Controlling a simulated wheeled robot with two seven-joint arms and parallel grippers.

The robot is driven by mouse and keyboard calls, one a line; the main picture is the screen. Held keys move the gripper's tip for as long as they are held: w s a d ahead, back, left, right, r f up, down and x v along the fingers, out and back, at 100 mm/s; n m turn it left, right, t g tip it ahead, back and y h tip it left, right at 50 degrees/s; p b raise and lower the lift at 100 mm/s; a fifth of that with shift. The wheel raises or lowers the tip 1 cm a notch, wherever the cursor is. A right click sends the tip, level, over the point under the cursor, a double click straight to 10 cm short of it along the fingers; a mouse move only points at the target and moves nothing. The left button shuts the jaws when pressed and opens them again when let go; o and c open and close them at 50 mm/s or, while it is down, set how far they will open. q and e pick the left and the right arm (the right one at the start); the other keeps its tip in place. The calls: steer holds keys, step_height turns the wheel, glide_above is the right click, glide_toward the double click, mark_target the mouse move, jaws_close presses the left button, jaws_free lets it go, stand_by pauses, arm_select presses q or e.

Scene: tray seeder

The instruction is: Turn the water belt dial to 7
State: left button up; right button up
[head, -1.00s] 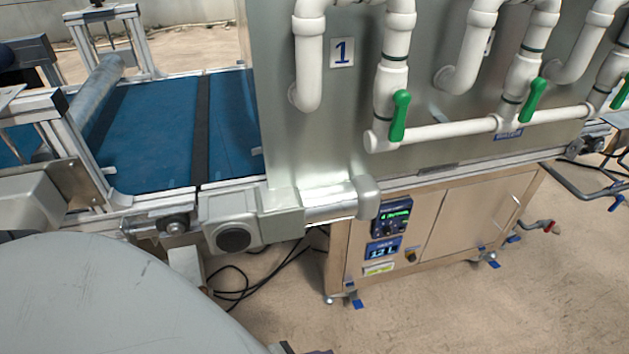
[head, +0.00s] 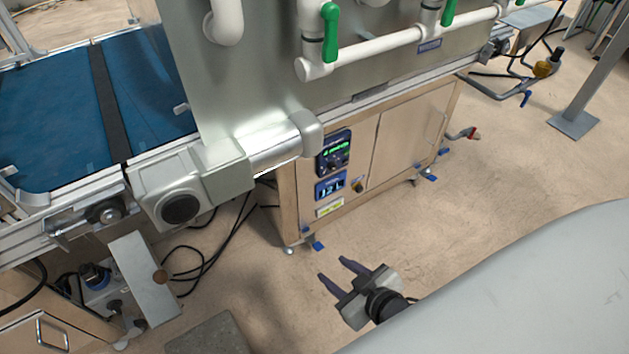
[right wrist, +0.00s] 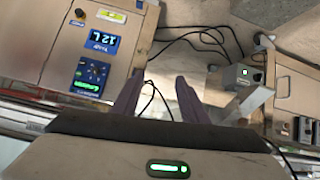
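The dark control panel (head: 333,152) has a green lit display and small dials. It is on the front of the metal cabinet under the belt machine. The dials are too small to read, and I cannot tell which one is the water belt dial. The panel also shows upside down in the right wrist view (right wrist: 90,76). My right gripper (head: 334,270) is open and empty, in front of and below the panel, apart from it. Its two fingers (right wrist: 157,96) show in the right wrist view with nothing between them. My left gripper is not in view.
A motor housing (head: 180,200) juts out at left, with cables beneath. Pipes with green valves (head: 331,32) run above. The floor before the cabinet is clear.

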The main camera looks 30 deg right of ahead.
steer(key=w+d+f+n+t+h+b, duration=0.1)
steer(key=w+d+f+t+h+b, duration=0.15)
steer(key=w+d+f+b, duration=0.4)
steer(key=n+t+y+b, duration=0.2)
steer(key=n+t+b, duration=0.25)
steer(key=b, duration=0.55)
glide_toward(334, 169)
steer(key=w+b, duration=0.1)
steer(key=w, duration=0.2)
steer(key=w+b, duration=0.2)
steer(key=w, duration=0.1)
steer(key=shift+w+a+f, duration=0.1)
steer(key=shift+w+f, duration=0.05)
steer(key=shift+f, duration=0.1)
steer(key=shift+w+r, duration=0.1)
steer(key=shift+w, duration=0.55)
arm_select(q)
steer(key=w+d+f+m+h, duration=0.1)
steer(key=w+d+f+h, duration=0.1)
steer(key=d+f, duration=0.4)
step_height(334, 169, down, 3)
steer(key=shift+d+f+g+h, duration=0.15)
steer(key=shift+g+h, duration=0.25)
arm_select(e)
jaws_close()
steer(key=shift+m, duration=0.25)
